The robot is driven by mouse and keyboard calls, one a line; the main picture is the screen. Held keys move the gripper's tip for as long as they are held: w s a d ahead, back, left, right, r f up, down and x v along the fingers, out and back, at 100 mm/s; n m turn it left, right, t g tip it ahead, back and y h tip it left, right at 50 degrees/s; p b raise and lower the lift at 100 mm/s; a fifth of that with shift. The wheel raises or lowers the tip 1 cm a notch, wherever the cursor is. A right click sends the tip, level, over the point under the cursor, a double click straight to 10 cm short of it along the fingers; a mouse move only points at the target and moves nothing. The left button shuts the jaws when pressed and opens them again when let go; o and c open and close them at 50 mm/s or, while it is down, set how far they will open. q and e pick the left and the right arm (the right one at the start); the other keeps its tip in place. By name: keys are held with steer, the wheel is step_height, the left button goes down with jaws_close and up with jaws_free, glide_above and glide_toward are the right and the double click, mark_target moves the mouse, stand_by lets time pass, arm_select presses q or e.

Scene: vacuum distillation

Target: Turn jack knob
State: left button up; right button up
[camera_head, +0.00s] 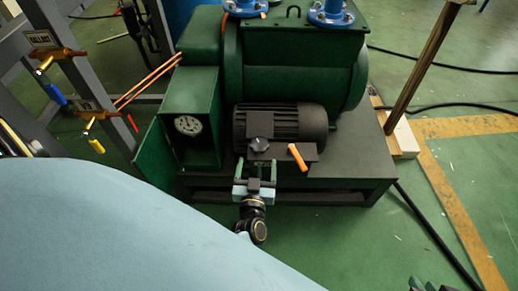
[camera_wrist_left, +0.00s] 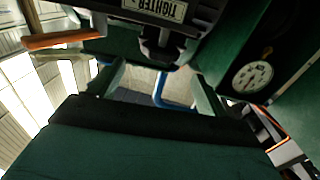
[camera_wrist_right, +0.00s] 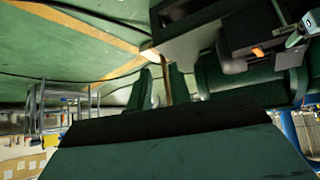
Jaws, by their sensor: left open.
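The black jack knob (camera_head: 259,145) sits on a dark plate at the front of the motor, below its ribbed housing. In the left wrist view the dark knob (camera_wrist_left: 158,48) is just past my fingertips, below a label reading "TIGHTER" (camera_wrist_left: 160,8). My left gripper (camera_head: 255,168) is just in front of the knob, with its two fingers apart on either side. The left wrist view shows the open fingers (camera_wrist_left: 160,85) with nothing held between them. My right gripper (camera_wrist_right: 160,80) is away from the knob, its fingers apart and empty; only a bit shows at the head view's bottom right.
An orange handle (camera_head: 298,157) sticks out right of the knob. A round gauge (camera_head: 188,125) is in the green housing on the left. The motor (camera_head: 285,122) stands behind. A black cable (camera_head: 430,230) crosses the floor; a wooden post (camera_head: 425,65) stands right.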

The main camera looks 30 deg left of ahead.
mark_target(258, 152)
arm_select(q)
steer(key=b+x, duration=0.1)
steer(key=x, duration=0.5)
steer(key=shift+b, duration=0.4)
steer(key=shift+w+a, duration=0.3)
steer(key=shift+w, duration=0.25)
arm_select(e)
steer(key=w+a+r+t+y, duration=0.2)
steer(key=w+a+r+t, duration=0.1)
steer(key=w+r+t, duration=0.3)
steer(key=shift+a+r, duration=0.2)
steer(key=shift+r, duration=0.5)
arm_select(q)
steer(key=c, duration=1)
steer(key=m+t+h+p, duration=0.1)
steer(key=h, duration=0.1)
steer(key=m+h, duration=0.2)
steer(key=h, duration=0.1)
steer(key=shift+s+a+t+p, duration=0.1)
steer(key=shift+a+t+p, duration=0.05)
steer(key=shift+t+p, duration=0.25)
arm_select(e)
steer(key=s+d+f+g+h, duration=0.1)
steer(key=s+d+f+g, duration=0.1)
steer(key=s+f+g, duration=0.2)
step_height(258, 152, down, 2)
steer(key=shift+s+d+f+g+h, duration=0.15)
steer(key=shift+s+d+g+h, duration=0.15)
steer(key=shift+d+g, duration=0.1)
